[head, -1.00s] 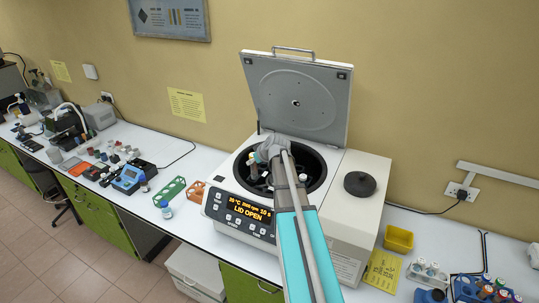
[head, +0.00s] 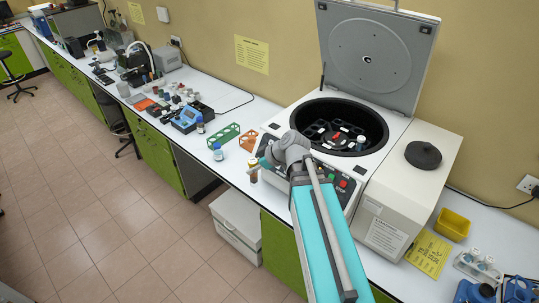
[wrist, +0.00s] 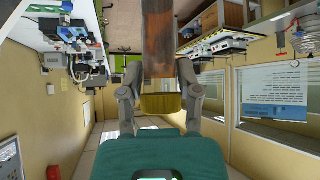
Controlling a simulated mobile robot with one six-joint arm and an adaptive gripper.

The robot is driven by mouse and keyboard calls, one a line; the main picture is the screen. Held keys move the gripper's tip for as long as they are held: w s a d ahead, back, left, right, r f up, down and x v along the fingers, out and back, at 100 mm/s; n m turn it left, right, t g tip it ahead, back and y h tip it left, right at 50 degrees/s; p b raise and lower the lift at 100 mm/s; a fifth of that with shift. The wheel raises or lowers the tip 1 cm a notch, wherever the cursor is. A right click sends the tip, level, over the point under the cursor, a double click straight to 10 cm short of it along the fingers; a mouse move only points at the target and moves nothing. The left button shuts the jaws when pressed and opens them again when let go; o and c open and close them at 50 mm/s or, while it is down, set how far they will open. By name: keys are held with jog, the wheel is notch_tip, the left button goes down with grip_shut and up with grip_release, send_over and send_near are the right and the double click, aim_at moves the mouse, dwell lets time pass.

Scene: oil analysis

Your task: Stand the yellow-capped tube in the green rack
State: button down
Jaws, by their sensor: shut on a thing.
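My gripper (head: 259,163) is shut on the yellow-capped tube (head: 253,175), left of the centrifuge's front panel in the head view. In the wrist view the yellow cap (wrist: 160,106) sits between the two fingers, with the brownish tube body (wrist: 158,45) extending beyond it. In the head view the tube hangs roughly upright, cap up. The green rack (head: 223,137) lies on the white bench, farther back and left of my gripper, and its holes look empty. I cannot tell the tube's exact height over the bench.
The centrifuge (head: 300,155) stands with its lid (head: 375,55) raised and several tubes in its rotor. An orange rack (head: 248,141) is beside the green rack. A blue-capped bottle (head: 217,153) stands just in front of the green rack. Small instruments crowd the bench farther left.

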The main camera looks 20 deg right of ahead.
notch_tip(320, 180, down, 18)
jog(key=s+a+b, duration=0.1)
jog(key=b, duration=1.6)
jog(key=shift+a+f+n, duration=0.15)
jog(key=shift+a+n, duration=0.1)
jog(key=shift+n, duration=0.05)
jog(key=shift+s, duration=0.1)
